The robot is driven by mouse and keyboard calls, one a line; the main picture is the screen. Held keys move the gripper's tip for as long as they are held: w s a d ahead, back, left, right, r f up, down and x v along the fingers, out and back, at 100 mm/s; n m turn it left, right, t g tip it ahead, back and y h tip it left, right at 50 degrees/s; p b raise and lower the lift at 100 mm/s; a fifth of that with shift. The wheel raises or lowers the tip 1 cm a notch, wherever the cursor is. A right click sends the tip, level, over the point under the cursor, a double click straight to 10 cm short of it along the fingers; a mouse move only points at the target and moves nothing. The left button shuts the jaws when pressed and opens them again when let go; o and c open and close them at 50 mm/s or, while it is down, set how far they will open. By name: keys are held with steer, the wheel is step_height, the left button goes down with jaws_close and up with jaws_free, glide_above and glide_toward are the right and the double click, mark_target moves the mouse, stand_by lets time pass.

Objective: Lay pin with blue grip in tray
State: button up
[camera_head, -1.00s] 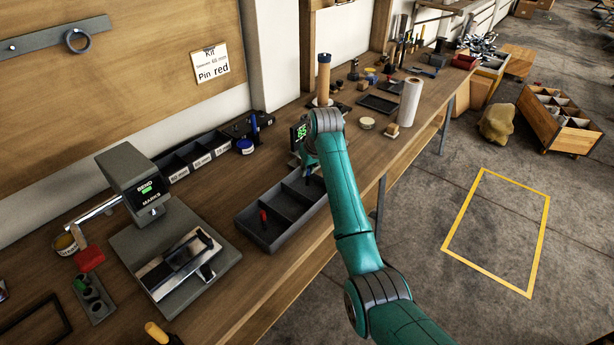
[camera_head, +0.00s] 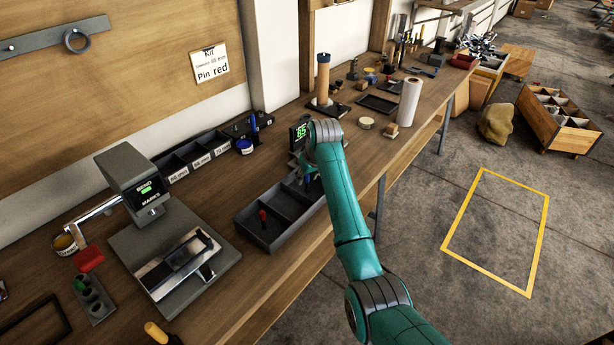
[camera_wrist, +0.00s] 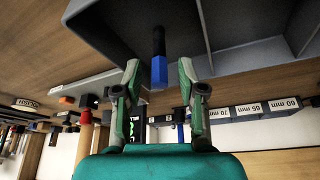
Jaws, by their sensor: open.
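The pin with blue grip (camera_wrist: 159,72) shows in the wrist view, its dark shaft pointing toward the inside of the grey tray (camera_wrist: 240,55). My gripper (camera_wrist: 158,68) is open, with one finger on each side of the blue grip and a visible gap on both sides. In the head view a small blue bit (camera_head: 307,181) shows at the right end of the tray (camera_head: 270,243), beside my arm. My arm hides much of that end. I cannot tell whether the pin touches the tray floor.
A red-gripped pin (camera_head: 263,217) is in the tray's left part. Another blue-gripped piece (camera_head: 254,126) stands behind, near labelled bins (camera_head: 190,160). A grey bending device (camera_head: 150,195) is left. A green display (camera_head: 300,131) and a wooden post (camera_head: 323,80) stand beyond my wrist.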

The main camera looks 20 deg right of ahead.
steer(key=v, duration=1.2)
steer(key=shift+s, duration=0.2)
